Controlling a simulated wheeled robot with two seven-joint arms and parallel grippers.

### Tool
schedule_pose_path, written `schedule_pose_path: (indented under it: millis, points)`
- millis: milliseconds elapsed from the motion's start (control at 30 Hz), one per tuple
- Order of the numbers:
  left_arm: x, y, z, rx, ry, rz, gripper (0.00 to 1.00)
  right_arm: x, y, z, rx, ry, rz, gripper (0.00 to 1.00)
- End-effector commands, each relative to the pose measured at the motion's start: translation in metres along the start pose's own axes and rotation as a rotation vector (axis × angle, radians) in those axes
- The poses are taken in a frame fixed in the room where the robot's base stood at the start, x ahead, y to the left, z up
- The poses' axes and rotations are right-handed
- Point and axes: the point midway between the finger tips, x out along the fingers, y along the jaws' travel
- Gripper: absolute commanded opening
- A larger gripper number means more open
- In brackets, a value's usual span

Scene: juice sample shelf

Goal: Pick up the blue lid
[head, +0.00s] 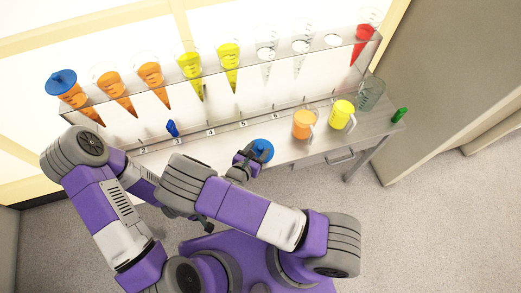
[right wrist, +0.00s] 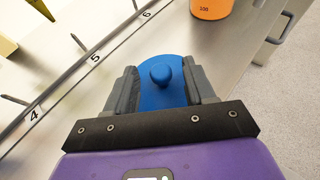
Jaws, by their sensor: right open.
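The blue lid (head: 262,150) lies on the grey bench near its front edge. In the right wrist view the lid (right wrist: 161,76) is a flat blue disc with a round knob. My right gripper (head: 247,160) is open over the lid. In the right wrist view its fingers (right wrist: 161,92) stand on either side of the knob, covering parts of the lid's sides. A second blue lid (head: 61,80) sits on the leftmost orange cone. My left arm is bent at the left; its gripper is mostly hidden behind my right arm, with only a dark part showing.
A rack (head: 215,85) holds several cones above numbered positions. Right of the lid stand an orange jug (head: 302,125), a yellow jug (head: 342,114) and a clear jug (head: 371,94). A blue marker (head: 172,129) and a green marker (head: 400,115) are on the bench.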

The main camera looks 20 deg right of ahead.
Motion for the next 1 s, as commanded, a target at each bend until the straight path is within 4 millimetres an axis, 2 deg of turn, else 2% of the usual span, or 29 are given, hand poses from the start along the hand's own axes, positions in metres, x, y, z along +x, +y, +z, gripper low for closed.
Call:
schedule_pose_path:
  millis: [100,400,467,767,1000]
  points:
    - [0.000,0.000,0.000,0.000,0.000,0.000,1.00,0.000,0.000,0.000,0.000,0.000,0.000,0.52]
    - [0.000,0.000,0.000,0.000,0.000,0.000,1.00,0.000,0.000,0.000,0.000,0.000,-0.001,0.07]
    - [0.000,0.000,0.000,0.000,0.000,0.000,1.00,0.000,0.000,0.000,0.000,0.000,-0.001,0.00]
    - [-0.002,0.001,0.000,0.000,0.000,0.000,1.00,-0.003,0.000,0.006,0.001,0.000,-0.001,0.00]
    - [-0.014,0.005,0.001,0.000,0.000,0.000,1.00,-0.020,0.000,0.047,0.006,0.001,0.000,0.00]
